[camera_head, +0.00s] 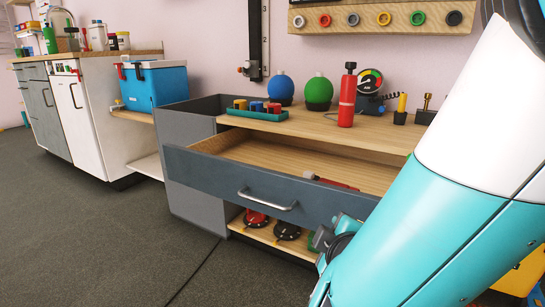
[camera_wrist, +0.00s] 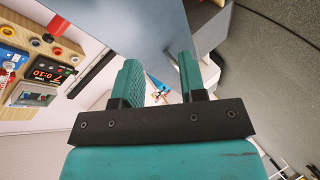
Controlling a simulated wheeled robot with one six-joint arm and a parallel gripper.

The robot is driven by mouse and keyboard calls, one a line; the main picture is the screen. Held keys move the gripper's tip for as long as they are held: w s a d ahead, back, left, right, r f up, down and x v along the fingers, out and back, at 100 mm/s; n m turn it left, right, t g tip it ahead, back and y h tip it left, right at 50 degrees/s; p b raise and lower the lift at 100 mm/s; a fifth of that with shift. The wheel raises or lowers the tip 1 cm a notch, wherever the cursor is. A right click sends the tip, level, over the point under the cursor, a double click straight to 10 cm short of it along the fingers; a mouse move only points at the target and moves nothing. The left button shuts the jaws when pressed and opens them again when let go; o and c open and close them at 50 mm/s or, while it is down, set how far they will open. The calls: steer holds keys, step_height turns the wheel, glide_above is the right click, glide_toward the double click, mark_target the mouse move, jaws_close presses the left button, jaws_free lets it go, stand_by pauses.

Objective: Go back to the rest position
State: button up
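My gripper (camera_wrist: 159,64) shows in the wrist view with its two green fingers apart. Nothing is held in the gap between them; only distant background shows there. In the head view my white and teal arm fills the right side and covers part of the cabinet. I cannot make out the fingers in that view. The wooden drawer (camera_head: 255,190) of the grey cabinet stands pulled out, with a red object (camera_head: 330,181) lying inside. A large grey-blue panel (camera_wrist: 125,30) spans the top of the wrist view, beyond the fingers.
On the cabinet top stand a red extinguisher-like bottle (camera_head: 347,98), a green round flask (camera_head: 318,92), a blue one (camera_head: 280,90) and a green tray (camera_head: 257,115). A blue cooler (camera_head: 153,85) stands left of the cabinet. The floor (camera_head: 110,235) at front left is clear.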

steer(key=s+d+r+m+g+p, duration=0.2)
steer(key=s+d+m+g+p, duration=0.15)
steer(key=d+m+g, duration=0.2)
steer(key=s+a+r+g+y+p, duration=0.2)
steer(key=s+r+g+y+p, duration=0.5)
steer(key=s+r, duration=0.9)
step_height(320, 180, up, 36)
steer(key=h+p, duration=0.1)
steer(key=p, duration=3.5)
steer(key=shift+w+f+g+h, duration=0.15)
steer(key=shift+w+g+h, duration=0.05)
steer(key=shift+g+h, duration=0.2)
